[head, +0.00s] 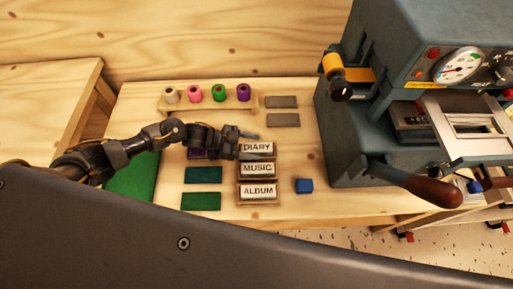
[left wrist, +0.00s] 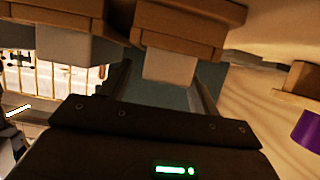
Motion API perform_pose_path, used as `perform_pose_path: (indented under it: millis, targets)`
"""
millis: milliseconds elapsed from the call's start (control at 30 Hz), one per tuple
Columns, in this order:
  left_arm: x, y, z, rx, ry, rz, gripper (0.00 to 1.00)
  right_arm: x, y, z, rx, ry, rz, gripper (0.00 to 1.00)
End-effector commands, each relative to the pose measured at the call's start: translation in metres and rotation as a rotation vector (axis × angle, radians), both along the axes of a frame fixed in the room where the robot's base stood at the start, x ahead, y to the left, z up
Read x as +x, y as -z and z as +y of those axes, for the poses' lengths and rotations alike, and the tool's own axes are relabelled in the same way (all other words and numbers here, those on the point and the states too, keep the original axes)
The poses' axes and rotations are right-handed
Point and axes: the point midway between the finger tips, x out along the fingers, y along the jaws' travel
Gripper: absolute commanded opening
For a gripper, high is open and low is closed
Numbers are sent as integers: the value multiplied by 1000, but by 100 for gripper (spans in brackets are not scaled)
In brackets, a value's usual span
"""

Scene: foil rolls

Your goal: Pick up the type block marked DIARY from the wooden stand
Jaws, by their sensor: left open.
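The type block marked DIARY (head: 256,147) sits in the top slot of the wooden stand (head: 259,201), above the blocks marked MUSIC (head: 257,169) and ALBUM (head: 258,191). My left gripper (head: 243,143) reaches in from the left, at the left end of the DIARY block. In the left wrist view my left gripper (left wrist: 160,88) has its two fingers spread apart. A pale block end (left wrist: 170,66) under a brown stand part shows between them, seemingly the DIARY block. A second pale block end (left wrist: 62,45) is to its left. Contact with the fingers cannot be told. My right gripper is not seen.
A rack of coloured foil rolls (head: 207,102) stands behind. Green sheets (head: 202,175) lie on the left. A large press (head: 400,130) with a brown-handled lever (head: 430,189) fills the right.

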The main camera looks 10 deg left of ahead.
Motion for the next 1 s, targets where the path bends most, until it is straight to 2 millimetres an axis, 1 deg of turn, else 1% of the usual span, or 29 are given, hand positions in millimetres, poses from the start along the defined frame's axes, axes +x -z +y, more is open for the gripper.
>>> perform_pose_path:
  millis: [33,67,467,500,667,800,900,1000]
  targets:
    - [0,0,0,0,0,0,60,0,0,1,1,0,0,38]
    - [0,0,0,0,0,0,57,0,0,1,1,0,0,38]
    - [0,0,0,0,0,0,4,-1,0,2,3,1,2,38]
    - [0,-1,0,-2,-1,-2,3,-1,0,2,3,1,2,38]
    - [0,-1,0,-2,-1,-2,3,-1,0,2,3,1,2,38]
    - [1,-5,0,-2,0,-3,3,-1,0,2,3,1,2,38]
    - [1,-13,1,-2,0,-4,3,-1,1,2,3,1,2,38]
    - [1,-28,0,-2,1,-7,3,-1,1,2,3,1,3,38]
